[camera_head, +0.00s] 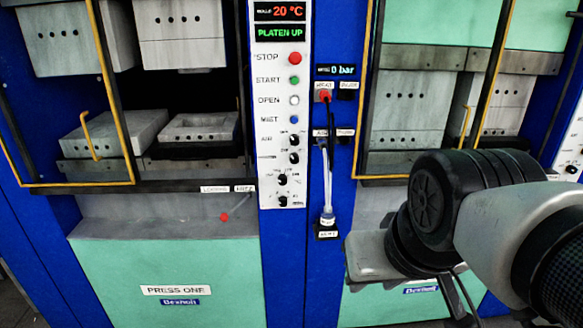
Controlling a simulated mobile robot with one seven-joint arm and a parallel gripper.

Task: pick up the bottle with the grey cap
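I cannot make out a bottle with a grey cap for sure. A small pale bottle-like thing (327,216) stands in a black holder low on the blue column between the presses. A thin pale tube runs above it, and its cap colour is too small to tell. My arm (500,220) fills the lower right, with black ringed joints and a grey link. A light grey part beside the black joints is probably mine too. My gripper's fingers do not show; the arm hides part of the right press.
A left press (165,270) and a right press (365,305) have mint-green lower fronts and yellow guard frames. A white control panel (283,130) between them has buttons, knobs and a "PLATEN UP" display. A red-ended handle (324,97) hangs on the blue column. A red-knobbed lever (224,217) sits at left.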

